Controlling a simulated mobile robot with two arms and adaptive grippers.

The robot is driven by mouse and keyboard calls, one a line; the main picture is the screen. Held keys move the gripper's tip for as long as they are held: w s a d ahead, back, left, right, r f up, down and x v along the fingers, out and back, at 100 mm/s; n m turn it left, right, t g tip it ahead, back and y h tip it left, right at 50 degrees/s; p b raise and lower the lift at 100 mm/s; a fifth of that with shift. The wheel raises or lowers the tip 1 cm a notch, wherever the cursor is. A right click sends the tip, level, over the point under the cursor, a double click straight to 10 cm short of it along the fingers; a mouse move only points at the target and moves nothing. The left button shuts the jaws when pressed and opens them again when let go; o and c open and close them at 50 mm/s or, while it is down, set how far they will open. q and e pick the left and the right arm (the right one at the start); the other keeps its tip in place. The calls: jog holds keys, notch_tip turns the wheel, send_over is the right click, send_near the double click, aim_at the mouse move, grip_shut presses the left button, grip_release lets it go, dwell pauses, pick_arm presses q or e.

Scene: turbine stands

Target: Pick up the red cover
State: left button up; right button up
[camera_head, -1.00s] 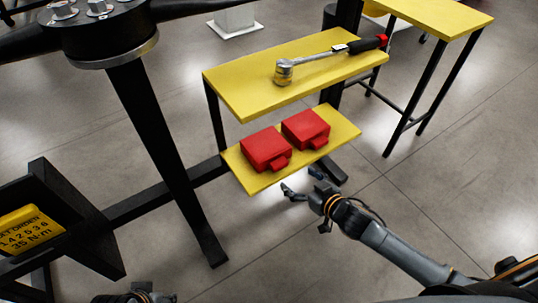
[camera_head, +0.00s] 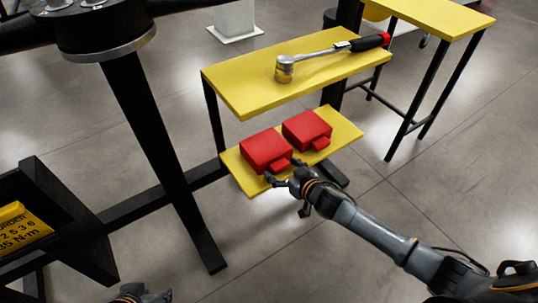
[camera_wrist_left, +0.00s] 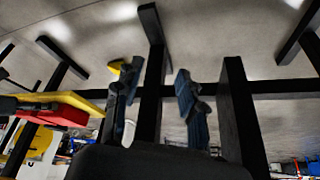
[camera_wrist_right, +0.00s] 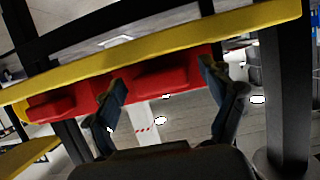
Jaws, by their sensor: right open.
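Two red covers lie side by side on the lower yellow shelf in the head view: the left one (camera_head: 264,148) and the right one (camera_head: 305,128), each with a small front tab. My right gripper (camera_head: 283,173) is at the shelf's front edge, close to the left cover's tab. In the right wrist view, which looks upside down, the open right fingers (camera_wrist_right: 165,85) stand apart with a red cover (camera_wrist_right: 172,76) between and beyond them. Contact cannot be told. My left gripper (camera_head: 142,293) is low at the bottom edge; its fingers (camera_wrist_left: 157,88) are apart and empty in the left wrist view.
The lower shelf (camera_head: 252,187) sits beneath a yellow upper shelf (camera_head: 232,87) bearing a torque wrench (camera_head: 325,53). Black stand legs (camera_head: 160,160) rise at the left. Another yellow table (camera_head: 445,18) stands back right. Floor in front is clear.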

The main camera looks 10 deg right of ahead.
jog(key=c, duration=1.7)
